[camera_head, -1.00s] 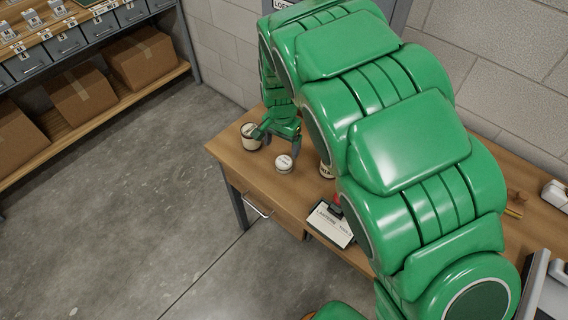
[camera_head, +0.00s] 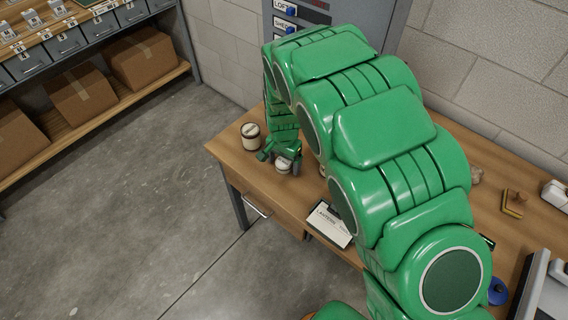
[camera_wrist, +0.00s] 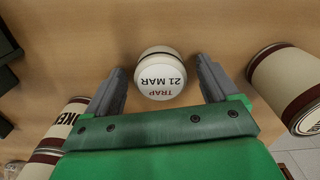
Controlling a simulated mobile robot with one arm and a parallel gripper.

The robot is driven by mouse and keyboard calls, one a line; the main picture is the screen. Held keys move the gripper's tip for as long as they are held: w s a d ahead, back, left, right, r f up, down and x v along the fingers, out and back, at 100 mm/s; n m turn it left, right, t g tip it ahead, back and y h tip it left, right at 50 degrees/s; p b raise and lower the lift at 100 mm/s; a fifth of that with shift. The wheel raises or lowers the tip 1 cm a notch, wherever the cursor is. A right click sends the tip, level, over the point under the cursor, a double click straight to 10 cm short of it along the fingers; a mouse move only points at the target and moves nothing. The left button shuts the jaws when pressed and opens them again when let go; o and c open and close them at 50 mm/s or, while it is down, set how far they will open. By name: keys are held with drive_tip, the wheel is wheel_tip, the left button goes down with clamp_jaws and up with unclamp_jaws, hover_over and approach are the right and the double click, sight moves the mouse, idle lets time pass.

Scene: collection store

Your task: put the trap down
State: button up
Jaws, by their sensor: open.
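The trap (camera_wrist: 160,78) is a small round cream tub with a dark band and a lid reading "TRAP 21 MAR". It stands upright on the wooden desk (camera_head: 229,158), near the front edge; in the head view it shows partly (camera_head: 283,166) below my gripper (camera_head: 285,162). In the wrist view my gripper (camera_wrist: 161,68) is open, one finger on each side of the trap. Bare wood shows between the tub and both fingers near the tips, so they do not appear to touch it.
A larger cream and brown jar (camera_wrist: 288,84) stands close beside my gripper, also seen in the head view (camera_head: 250,137). Another labelled jar (camera_wrist: 69,120) is on the other side. A clipboard (camera_head: 328,224) lies along the desk front. The desk's left corner is clear.

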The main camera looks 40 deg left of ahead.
sight(284, 161)
drive_tip(key=c, duration=1.2)
drive_tip(key=shift+r, duration=0.5)
wheel_tip(284, 161, up, 2)
drive_tip(key=shift+w+r, duration=0.1)
drive_tip(key=s+d+r, duration=0.8)
drive_tip(key=d+r, duration=0.1)
drive_tip(key=d, duration=0.2)
drive_tip(key=shift+s+d+r, duration=0.15)
drive_tip(key=shift+s+r, duration=0.1)
drive_tip(key=shift+r, duration=0.15)
